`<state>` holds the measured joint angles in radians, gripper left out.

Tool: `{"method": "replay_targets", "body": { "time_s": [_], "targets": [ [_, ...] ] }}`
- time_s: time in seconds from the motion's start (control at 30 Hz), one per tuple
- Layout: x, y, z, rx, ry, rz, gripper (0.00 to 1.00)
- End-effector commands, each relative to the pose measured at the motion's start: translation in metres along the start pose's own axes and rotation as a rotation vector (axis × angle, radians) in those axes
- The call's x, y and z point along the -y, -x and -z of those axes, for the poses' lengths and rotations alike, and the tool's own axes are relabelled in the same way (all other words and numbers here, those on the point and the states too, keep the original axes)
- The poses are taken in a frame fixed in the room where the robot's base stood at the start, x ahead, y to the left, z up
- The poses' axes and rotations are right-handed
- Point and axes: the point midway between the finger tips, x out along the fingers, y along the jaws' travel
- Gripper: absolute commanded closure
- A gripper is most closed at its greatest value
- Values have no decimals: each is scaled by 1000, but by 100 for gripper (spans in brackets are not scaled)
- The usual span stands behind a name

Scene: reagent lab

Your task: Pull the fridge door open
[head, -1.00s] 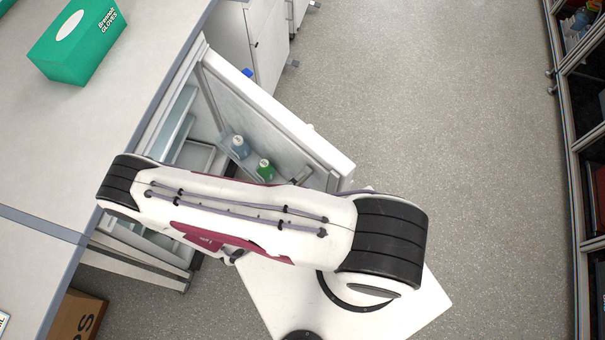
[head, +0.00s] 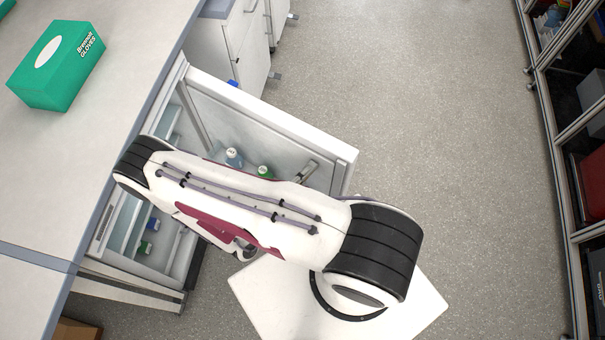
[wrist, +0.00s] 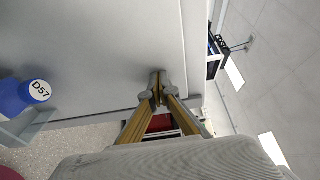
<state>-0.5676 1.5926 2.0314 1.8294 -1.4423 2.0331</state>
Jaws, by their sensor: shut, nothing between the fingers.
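The fridge door (head: 285,125) stands wide open, swung out from under the bench, with bottles on its inner shelf. The open fridge interior (head: 165,245) shows to the left of and below my arm. In the wrist view, the inner face of the door (wrist: 90,45) fills the upper left. My gripper (wrist: 158,78) is shut and empty, its fingertips together at the door's inner face near its edge. I cannot tell whether they touch it. In the head view my arm hides the gripper and part of the door.
A green glove box (head: 57,65) sits on the bench (head: 110,105). Floor right of the door is clear up to a glass cabinet (head: 560,150).

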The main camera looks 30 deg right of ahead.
Motion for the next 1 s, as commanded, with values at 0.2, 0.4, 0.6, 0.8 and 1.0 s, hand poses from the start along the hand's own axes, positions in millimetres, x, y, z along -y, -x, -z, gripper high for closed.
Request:
{"method": "replay_targets", "body": {
  "time_s": [0.2,0.4,0.6,0.8,1.0],
  "targets": [
    [0,-18,0,-4,1,-1,100],
    [-1,-34,-1,-3,1,-2,100],
    [-1,-50,-2,-3,1,-3,100],
    [-1,-65,-4,-3,0,-4,100],
    [-2,-80,-7,-3,0,-7,100]
  ]
}}
